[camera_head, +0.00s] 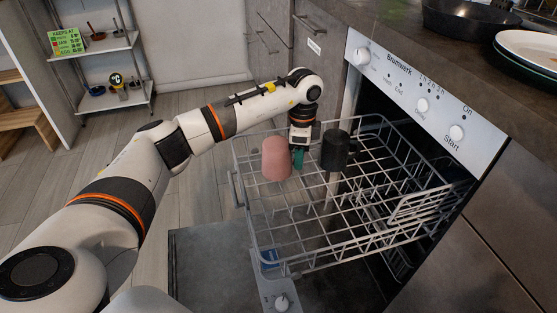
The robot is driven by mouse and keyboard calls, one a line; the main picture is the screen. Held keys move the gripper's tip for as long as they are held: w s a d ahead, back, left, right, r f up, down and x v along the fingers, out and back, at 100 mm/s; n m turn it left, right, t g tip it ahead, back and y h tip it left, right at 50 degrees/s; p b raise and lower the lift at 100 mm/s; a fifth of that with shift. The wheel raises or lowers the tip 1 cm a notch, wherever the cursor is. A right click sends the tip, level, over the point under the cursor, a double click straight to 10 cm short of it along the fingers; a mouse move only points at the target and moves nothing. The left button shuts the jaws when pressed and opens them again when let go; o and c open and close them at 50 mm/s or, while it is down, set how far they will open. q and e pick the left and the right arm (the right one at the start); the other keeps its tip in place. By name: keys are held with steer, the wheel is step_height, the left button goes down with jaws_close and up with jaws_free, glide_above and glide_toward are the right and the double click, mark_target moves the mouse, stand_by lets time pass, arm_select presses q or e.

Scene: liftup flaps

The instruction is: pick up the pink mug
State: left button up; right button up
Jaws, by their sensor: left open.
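The pink mug (276,159) stands upside down in the left part of the pulled-out dishwasher rack (300,222). My left gripper (299,158) points down just to the right of the pink mug, between it and a black mug (335,150). My right gripper is not in view.
The dishwasher door (215,260) is folded down below the rack. The control panel (420,95) and the counter (400,25), with a pan (468,20) and stacked plates (530,48), are on the right. The rack's front is empty.

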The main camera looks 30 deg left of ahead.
arm_select(q)
jaws_close()
steer(key=shift+r, duration=0.1)
stand_by(0.3)
